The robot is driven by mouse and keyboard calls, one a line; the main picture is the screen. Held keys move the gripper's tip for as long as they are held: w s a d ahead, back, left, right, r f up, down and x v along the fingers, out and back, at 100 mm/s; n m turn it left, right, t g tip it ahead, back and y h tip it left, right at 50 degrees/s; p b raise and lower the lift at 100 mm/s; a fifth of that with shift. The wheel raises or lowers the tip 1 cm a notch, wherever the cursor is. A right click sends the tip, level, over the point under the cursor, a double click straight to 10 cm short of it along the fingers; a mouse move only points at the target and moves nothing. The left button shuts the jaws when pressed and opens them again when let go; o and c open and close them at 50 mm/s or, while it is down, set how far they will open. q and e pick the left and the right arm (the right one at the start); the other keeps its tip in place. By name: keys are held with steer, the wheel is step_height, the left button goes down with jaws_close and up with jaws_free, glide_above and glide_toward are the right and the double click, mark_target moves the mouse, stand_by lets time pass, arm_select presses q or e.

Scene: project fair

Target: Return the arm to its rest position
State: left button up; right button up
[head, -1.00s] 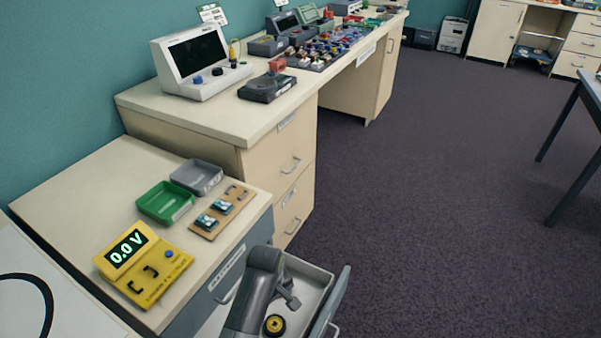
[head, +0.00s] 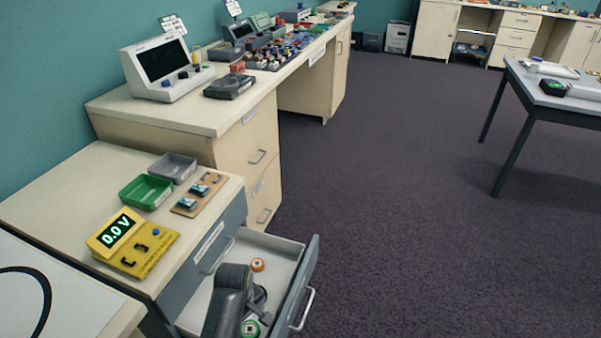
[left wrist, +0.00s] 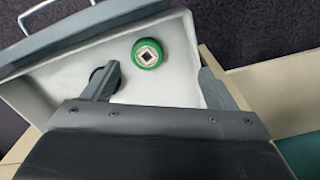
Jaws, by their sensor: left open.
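My left gripper (head: 258,300) is over the open drawer (head: 285,247) in the head view. Its arm link hides part of the drawer's inside. In the left wrist view the two fingers (left wrist: 160,76) stand wide apart with nothing between their tips. A green round piece with a pale square centre (left wrist: 148,53) lies on the white drawer floor beyond the fingers; a green round piece also shows in the head view (head: 250,328). A dark round thing is partly hidden behind the left-hand finger in the wrist view. My right gripper is in neither view.
An orange round piece (head: 258,265) lies in the drawer. On the low cabinet are a yellow meter (head: 133,242) reading 0.0 V, a green tray (head: 146,192), a grey tray (head: 173,167) and a wooden board (head: 200,193). Open floor (head: 400,240) lies to the right.

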arm_select(q)
steer(key=shift+m+t, duration=0.3)
steer(key=shift+m, duration=0.3)
steer(key=s+a, duration=0.2)
steer(key=a, duration=0.1)
steer(key=s+a, duration=0.1)
steer(key=a, duration=0.1)
steer(key=shift+s+f, duration=0.15)
steer(key=shift+s, duration=0.2)
steer(key=s+a+r+m+t+y, duration=0.15)
steer(key=s+a+r+m, duration=0.35)
steer(key=s, duration=0.5)
steer(key=s+a+r+m+t, duration=0.25)
steer(key=s+a+r, duration=0.4)
steer(key=s, duration=0.35)
step_height(320, 180, down, 23)
steer(key=a+g+p, duration=0.2)
steer(key=p, duration=0.2)
steer(key=s+d+f+g+p, duration=0.1)
steer(key=s+f+p, duration=0.1)
steer(key=s+f, duration=0.9)
steer(key=s, duration=0.4)
steer(key=shift+d+f, duration=0.25)
steer(key=shift+d, duration=0.1)
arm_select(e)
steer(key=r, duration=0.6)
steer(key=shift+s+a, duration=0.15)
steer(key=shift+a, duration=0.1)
